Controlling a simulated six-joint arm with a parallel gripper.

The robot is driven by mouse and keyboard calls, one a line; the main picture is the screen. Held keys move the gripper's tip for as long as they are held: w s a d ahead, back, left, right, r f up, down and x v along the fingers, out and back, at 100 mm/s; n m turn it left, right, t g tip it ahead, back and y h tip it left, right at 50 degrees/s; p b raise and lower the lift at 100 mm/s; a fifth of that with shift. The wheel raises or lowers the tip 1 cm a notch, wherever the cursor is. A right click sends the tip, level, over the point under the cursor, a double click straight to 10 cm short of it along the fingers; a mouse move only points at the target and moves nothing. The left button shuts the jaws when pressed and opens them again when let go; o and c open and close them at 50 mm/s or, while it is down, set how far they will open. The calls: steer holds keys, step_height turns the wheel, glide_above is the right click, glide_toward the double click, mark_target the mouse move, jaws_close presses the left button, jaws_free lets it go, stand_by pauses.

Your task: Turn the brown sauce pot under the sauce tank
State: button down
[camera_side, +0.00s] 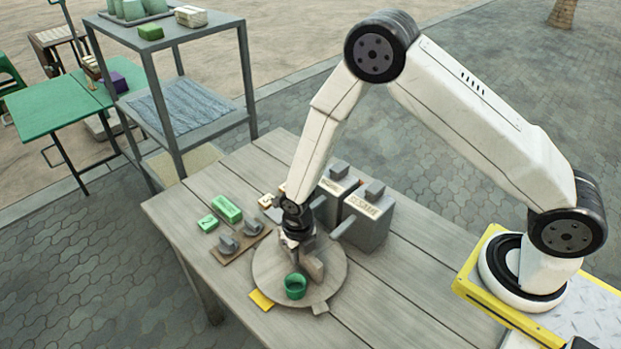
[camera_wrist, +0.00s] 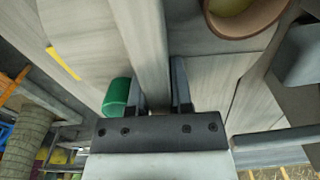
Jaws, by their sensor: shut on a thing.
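A round wooden turntable (camera_side: 265,272) lies on the table. My gripper (camera_side: 306,258) is low over its middle, shut on a grey upright bar (camera_side: 316,268), which also runs between my fingers (camera_wrist: 160,90) in the wrist view (camera_wrist: 150,45). A green pot (camera_side: 295,286) stands near the turntable's front edge and shows left of my fingers in the wrist view (camera_wrist: 117,97). A brown pot (camera_wrist: 262,27) shows at the top right of the wrist view; my gripper seems to hide it in the side view. Two grey sauce tanks (camera_side: 368,224) (camera_side: 333,190) with spouts stand behind.
A yellow marker (camera_side: 262,300) lies at the turntable's front edge. Green blocks (camera_side: 228,208) and a small board with grey knobs (camera_side: 240,243) lie to the left. A shelf rack (camera_side: 190,130) stands behind the table. The table's right front is clear.

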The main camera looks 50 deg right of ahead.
steer(key=c, duration=0.5)
jaws_free()
steer(key=shift+r, duration=0.2)
steer(key=shift+r, duration=3.75)
steer(key=shift+r, duration=0.1)
steer(key=s+d+r+m+t, duration=0.1)
steer(key=s+d+r+m, duration=0.2)
steer(key=m, duration=0.8)
steer(key=s+d+r+m, duration=0.4)
steer(key=r+m, duration=0.1)
steer(key=m, duration=0.7)
steer(key=s+d+r+m+t, duration=0.1)
steer(key=s+d+r+m, duration=0.2)
steer(key=m, duration=0.8)
steer(key=shift+s+d+r+m+t, duration=0.15)
steer(key=shift+s+r, duration=0.1)
steer(key=shift+r, duration=0.25)
steer(key=shift+s+d+r+m+t, duration=0.1)
steer(key=shift+s+r+m+t, duration=0.1)
steer(key=shift+r, duration=0.3)
